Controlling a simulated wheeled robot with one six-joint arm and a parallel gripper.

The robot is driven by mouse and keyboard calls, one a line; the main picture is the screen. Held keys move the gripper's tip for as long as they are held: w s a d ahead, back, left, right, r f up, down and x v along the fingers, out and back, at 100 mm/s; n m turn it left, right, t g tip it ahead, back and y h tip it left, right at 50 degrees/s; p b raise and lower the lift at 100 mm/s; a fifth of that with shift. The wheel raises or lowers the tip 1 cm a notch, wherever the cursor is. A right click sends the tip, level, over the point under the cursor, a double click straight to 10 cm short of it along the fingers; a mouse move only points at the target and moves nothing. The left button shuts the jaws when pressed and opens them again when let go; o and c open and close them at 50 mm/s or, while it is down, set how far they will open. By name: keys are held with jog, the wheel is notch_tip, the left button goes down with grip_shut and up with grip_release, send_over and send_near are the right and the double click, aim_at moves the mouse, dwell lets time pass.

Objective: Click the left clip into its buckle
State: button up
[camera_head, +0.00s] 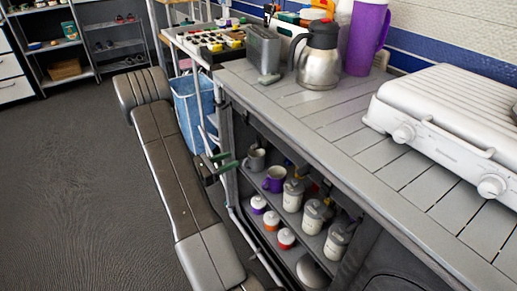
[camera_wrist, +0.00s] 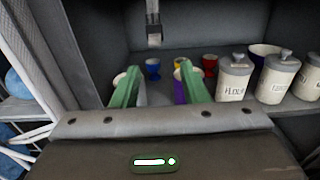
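A grey strap (camera_wrist: 153,8) hangs at the top of the shelf opening in the wrist view, with a metal-looking fitting (camera_wrist: 154,40) at its lower end. I cannot tell whether this fitting is the left clip or its buckle, and no closed pair is clear. My gripper (camera_wrist: 158,70) has two green fingers, spread apart with nothing between them. The fitting appears above and beyond the gap between the fingertips. In the head view my gripper (camera_head: 224,162) is at the left end of the open shelves, beside the grey mug.
Shelves hold a grey mug (camera_head: 255,159), a purple mug (camera_head: 274,180), lidded canisters (camera_head: 293,195) and small jars (camera_head: 285,238). The slatted counter (camera_head: 330,118) above carries a steel jug (camera_head: 319,62) and a white grill (camera_head: 450,118). A blue bin (camera_head: 188,110) stands left; floor beyond is clear.

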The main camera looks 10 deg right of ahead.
aim_at(252, 149)
jog(key=b+x, duration=0.1)
jog(key=x, duration=0.7)
jog(key=b+x, duration=0.1)
jog(key=x, duration=0.4)
jog(key=shift+w+b, duration=0.3)
jog(key=shift+w, duration=0.1)
jog(key=shift+c, duration=0.4)
jog(key=shift+a+r, duration=0.1)
grip_shut()
